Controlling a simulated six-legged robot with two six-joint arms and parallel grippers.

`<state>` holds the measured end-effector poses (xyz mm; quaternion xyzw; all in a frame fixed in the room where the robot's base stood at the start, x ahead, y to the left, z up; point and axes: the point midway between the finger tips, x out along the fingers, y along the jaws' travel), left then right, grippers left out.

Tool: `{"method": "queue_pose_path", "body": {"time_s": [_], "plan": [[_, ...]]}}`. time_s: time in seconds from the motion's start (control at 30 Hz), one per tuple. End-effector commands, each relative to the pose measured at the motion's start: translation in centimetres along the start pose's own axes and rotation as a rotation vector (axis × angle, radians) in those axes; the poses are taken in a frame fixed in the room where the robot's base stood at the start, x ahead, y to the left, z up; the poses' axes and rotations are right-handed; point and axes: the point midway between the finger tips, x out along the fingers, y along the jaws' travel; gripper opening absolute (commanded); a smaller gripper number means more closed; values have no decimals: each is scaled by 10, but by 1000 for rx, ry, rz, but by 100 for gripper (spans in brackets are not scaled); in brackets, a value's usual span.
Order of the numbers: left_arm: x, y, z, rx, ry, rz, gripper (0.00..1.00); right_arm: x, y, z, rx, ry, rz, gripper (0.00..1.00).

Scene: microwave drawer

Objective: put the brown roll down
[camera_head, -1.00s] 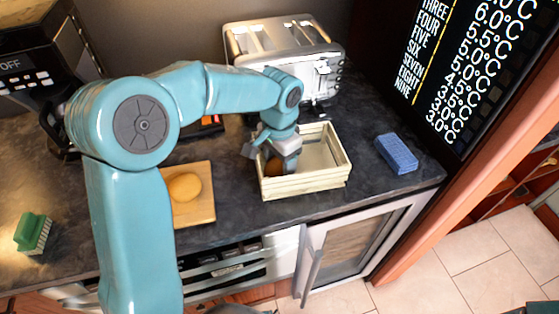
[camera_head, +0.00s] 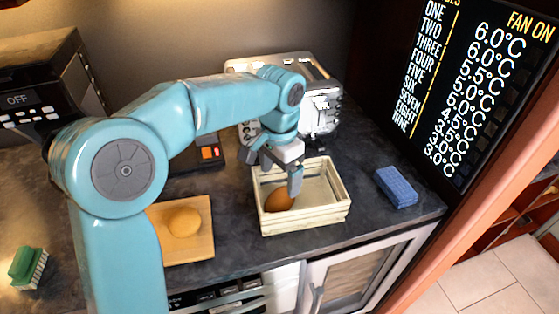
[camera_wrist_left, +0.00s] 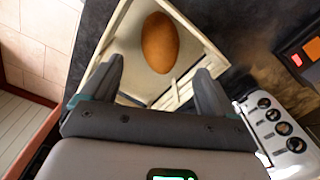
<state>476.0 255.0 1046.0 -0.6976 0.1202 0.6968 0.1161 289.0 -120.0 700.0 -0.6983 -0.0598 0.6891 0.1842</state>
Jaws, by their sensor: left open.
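The brown roll (camera_head: 279,201) lies inside the cream wooden crate (camera_head: 306,219), towards its left side. In the left wrist view the roll (camera_wrist_left: 160,43) shows whole inside the crate, beyond the fingertips and apart from them. My left gripper (camera_head: 280,175) is open and empty above the crate's left part. Its two fingers (camera_wrist_left: 157,75) stand wide apart in the left wrist view. My right gripper is not in view.
A yellow roll (camera_head: 184,222) sits on a wooden board (camera_head: 196,251) left of the crate. A blue sponge (camera_head: 396,187) lies to the right. A toaster (camera_head: 325,108) stands behind the crate. A green brush (camera_head: 27,266) is at the far left.

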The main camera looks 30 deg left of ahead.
Motion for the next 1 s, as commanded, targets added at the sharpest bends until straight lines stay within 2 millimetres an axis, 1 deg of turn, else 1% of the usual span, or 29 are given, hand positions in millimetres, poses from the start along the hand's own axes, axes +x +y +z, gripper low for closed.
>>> {"method": "queue_pose_path", "body": {"time_s": [0.03, 0.1, 0.23, 0.37, 0.83, 0.9, 1.0], "plan": [[-11, 0, 0, 0, 4, -1, 88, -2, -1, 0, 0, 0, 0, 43], [-23, 0, 0, 1, 3, -1, 88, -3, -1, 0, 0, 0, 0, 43], [-36, 0, 0, 1, 1, -1, 88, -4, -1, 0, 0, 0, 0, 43], [-40, 0, 0, 1, -1, 0, 88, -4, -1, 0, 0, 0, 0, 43], [-40, 0, 0, 0, -1, 0, 88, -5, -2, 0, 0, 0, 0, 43], [-48, 0, 0, 0, -1, 0, 88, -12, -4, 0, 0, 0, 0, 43], [-69, 0, 0, 0, -1, 0, 88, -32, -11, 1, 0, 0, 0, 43]]}}
